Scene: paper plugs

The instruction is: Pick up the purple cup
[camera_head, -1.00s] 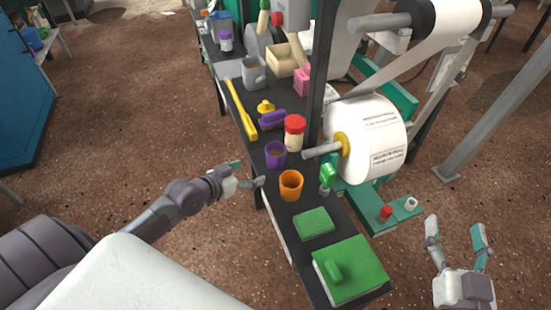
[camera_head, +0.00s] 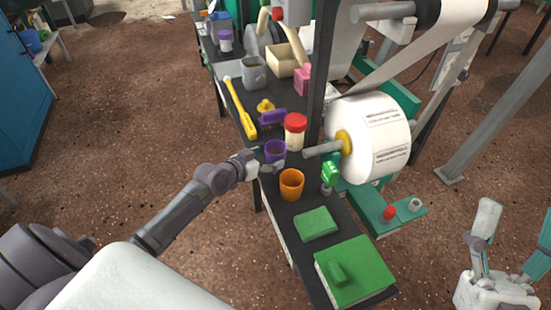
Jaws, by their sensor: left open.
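The purple cup (camera_head: 275,151) stands upright on the dark bench, left of a jar with a red lid. My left gripper (camera_head: 262,162) has come in from the left and is right at the cup's near left side. Its fingers are open; the far finger is partly hidden, and I cannot tell whether either finger touches the cup. My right gripper (camera_head: 509,240) is at the lower right, away from the bench, with its fingers spread apart and nothing between them.
An orange cup (camera_head: 291,185) stands close in front of the purple cup. The red-lidded jar (camera_head: 295,133) is just right of it, and a purple tool (camera_head: 271,117) lies behind. A large paper roll (camera_head: 378,135) is to the right. Green items (camera_head: 316,224) lie nearer.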

